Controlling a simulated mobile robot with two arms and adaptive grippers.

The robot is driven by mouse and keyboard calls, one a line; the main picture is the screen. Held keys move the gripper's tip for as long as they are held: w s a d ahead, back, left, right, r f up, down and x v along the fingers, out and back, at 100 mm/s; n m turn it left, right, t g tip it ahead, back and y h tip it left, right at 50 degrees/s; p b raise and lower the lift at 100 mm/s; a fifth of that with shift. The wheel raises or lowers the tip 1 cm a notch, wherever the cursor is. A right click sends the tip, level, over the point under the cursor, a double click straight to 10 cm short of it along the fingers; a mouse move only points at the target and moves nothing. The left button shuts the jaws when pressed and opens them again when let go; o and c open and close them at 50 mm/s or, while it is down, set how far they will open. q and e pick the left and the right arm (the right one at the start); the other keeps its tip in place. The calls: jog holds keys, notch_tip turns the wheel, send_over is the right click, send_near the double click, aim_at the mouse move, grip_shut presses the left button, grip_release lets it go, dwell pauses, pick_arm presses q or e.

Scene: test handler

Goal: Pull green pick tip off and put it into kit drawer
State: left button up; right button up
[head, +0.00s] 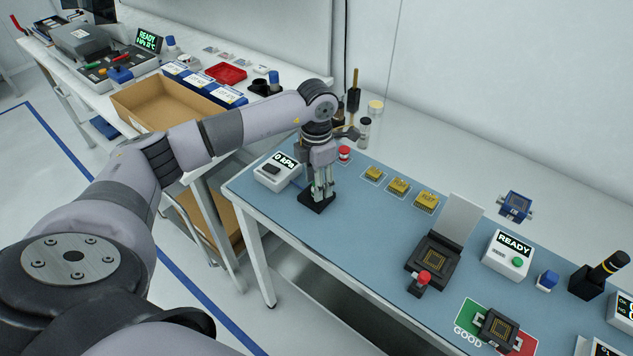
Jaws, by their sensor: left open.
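My left gripper (321,188) points down at the left part of the blue-topped table. It is open, with its fingers over a small black base (312,207). I cannot make out a green pick tip; the fingers may hide it, and I cannot tell whether they touch anything. No kit drawer can be clearly identified. My right gripper is out of view.
A pressure display box (275,172) reading 0 kPa stands left of the gripper, and a red-topped button (344,154) behind it. Yellow chips (398,186), an open black socket (433,262) and a READY box (508,254) stand to the right. An open brown box (128,112) is on the back bench.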

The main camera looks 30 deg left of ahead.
pick_arm(q)
jog(key=shift+f, duration=0.75)
jog(key=shift+c, duration=0.3)
grip_shut()
